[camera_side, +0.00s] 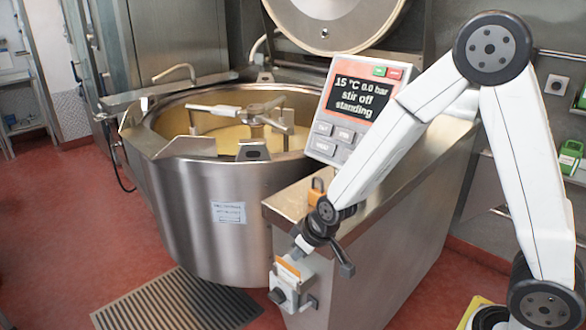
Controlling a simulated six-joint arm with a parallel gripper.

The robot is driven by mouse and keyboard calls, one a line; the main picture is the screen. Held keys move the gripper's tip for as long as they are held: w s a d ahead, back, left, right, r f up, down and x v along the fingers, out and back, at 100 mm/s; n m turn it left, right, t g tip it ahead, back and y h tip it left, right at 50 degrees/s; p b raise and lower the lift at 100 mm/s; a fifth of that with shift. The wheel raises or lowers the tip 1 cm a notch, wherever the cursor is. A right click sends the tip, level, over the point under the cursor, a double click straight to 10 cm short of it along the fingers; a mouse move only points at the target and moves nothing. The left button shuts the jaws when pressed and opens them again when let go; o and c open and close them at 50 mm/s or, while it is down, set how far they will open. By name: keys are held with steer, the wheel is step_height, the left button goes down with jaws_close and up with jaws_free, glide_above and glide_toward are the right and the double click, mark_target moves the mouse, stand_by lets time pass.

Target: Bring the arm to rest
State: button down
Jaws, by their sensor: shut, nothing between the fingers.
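My white arm comes in from the right, bends at a raised elbow and reaches down to the left in front of the steel cabinet. My gripper (345,268), small and dark at the wrist's end, is shut and empty, hanging by the cabinet's front corner. It is outside the kettle (200,225), to the right of its wall. The wrist partly covers the view of the cabinet edge behind it.
The kettle's lid (335,20) is raised; a stirrer (255,113) stands in pale yellow contents. A switch box (291,282) is close to the gripper. A floor grate (175,303) lies in front.

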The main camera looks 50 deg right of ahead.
steer(key=s+d+r+m+g, duration=0.1)
steer(key=s+d+r, duration=0.1)
steer(key=s, duration=0.4)
steer(key=s+d+r+g, duration=0.1)
steer(key=s+d+g, duration=0.1)
steer(key=s, duration=0.5)
steer(key=shift+d+r+m+h, duration=0.15)
steer(key=shift+r+m+h, duration=0.15)
steer(key=shift+r+m, duration=0.1)
